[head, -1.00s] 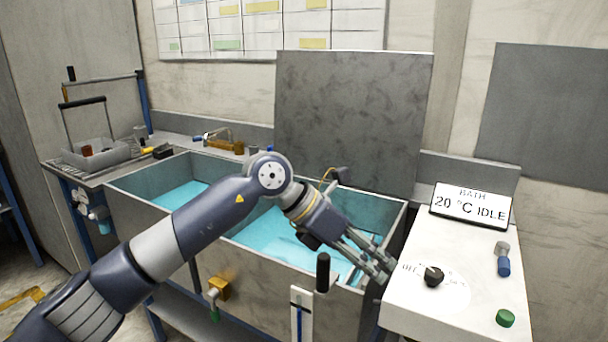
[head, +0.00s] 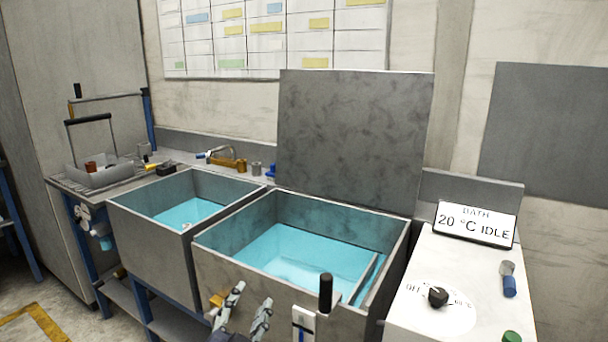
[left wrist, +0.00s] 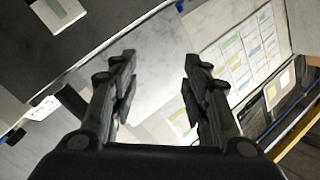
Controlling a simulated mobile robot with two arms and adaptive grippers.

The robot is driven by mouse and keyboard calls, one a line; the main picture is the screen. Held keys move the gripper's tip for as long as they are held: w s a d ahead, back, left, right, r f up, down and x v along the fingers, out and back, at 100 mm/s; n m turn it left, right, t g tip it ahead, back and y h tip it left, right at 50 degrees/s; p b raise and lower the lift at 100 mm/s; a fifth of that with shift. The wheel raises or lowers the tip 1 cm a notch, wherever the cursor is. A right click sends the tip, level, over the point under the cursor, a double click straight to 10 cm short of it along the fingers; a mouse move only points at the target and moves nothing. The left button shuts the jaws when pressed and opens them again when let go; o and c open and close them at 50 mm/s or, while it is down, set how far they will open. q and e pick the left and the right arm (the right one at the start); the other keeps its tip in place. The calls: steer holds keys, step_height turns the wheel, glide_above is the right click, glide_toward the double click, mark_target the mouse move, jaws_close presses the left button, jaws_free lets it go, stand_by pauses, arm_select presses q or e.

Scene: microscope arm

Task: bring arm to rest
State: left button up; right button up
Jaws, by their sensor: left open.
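My left gripper (head: 245,308) is at the bottom of the head view, low in front of the right basin's (head: 300,318) front wall. Its two fingers point up and are spread apart with nothing between them. Most of the left arm is below the picture edge. In the left wrist view the same gripper (left wrist: 160,75) shows two dark fingers wide apart and empty. My right gripper is not in view.
Two basins hold blue liquid, the left one (head: 150,230) beside the right one. A black upright handle (head: 325,293) stands at the right basin's front. A white console with a black knob (head: 438,297) and a display (head: 476,222) reading 20 °C IDLE is at right.

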arm_select(q)
steer(key=s+a+f+n+g+y, duration=0.1)
steer(key=s+a+f+n+g, duration=0.15)
steer(key=f, duration=0.35)
steer(key=s+a+f+n+g+y, duration=0.1)
steer(key=s+a+f+g, duration=0.15)
steer(key=s+f, duration=0.2)
steer(key=s+a+f+n+g, duration=0.15)
steer(key=s+f+g, duration=0.45)
steer(key=s, duration=0.6)
steer(key=s+a+f+n+g, duration=0.1)
steer(key=s+a+f+g, duration=0.2)
steer(key=s+f, duration=0.7)
steer(key=s+f+g+p, duration=0.1)
steer(key=s+f, duration=0.1)
steer(key=f, duration=0.9)
steer(key=s+f+g+p, duration=0.1)
steer(key=s+f, duration=0.1)
steer(key=f, duration=1)
steer(key=s+a+f+p, duration=0.1)
steer(key=s+a+f, duration=0.2)
steer(key=s+f, duration=1)
steer(key=s, duration=0.3)
steer(key=shift+f+g, duration=0.35)
steer(key=shift+g, duration=0.05)
